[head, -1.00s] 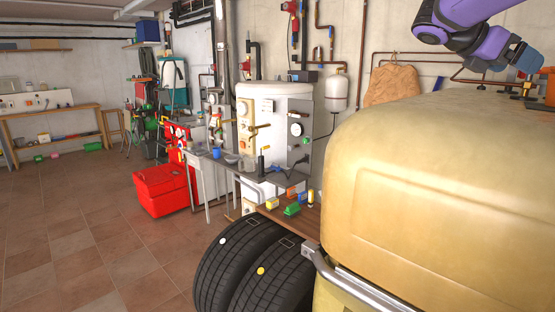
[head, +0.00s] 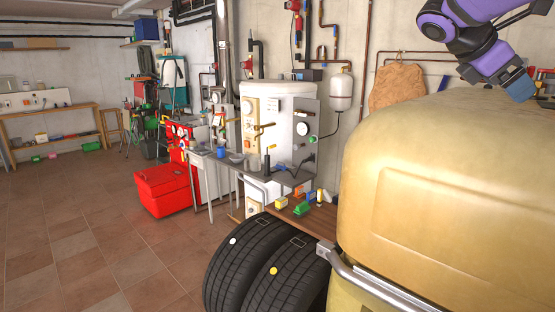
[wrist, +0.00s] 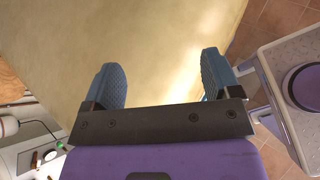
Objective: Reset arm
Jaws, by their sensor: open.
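My arm is purple and dark grey and shows at the upper right of the head view. My gripper (head: 521,86) is at its end, above the top of the large yellow tank (head: 440,180). In the wrist view my gripper (wrist: 163,85) has two blue ridged fingers spread wide apart. Nothing is between them. The yellow tank's surface (wrist: 165,40) fills the space beyond the fingers. In the head view the fingers are small, and whether they touch the tank is not clear.
Two black tires (head: 250,262) stand left of the tank, beside a metal rail (head: 375,280). A white boiler (head: 280,120) and a wooden board with small coloured blocks (head: 302,209) are behind. A red toolbox (head: 165,188) sits further left. The tiled floor (head: 80,240) is open at left.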

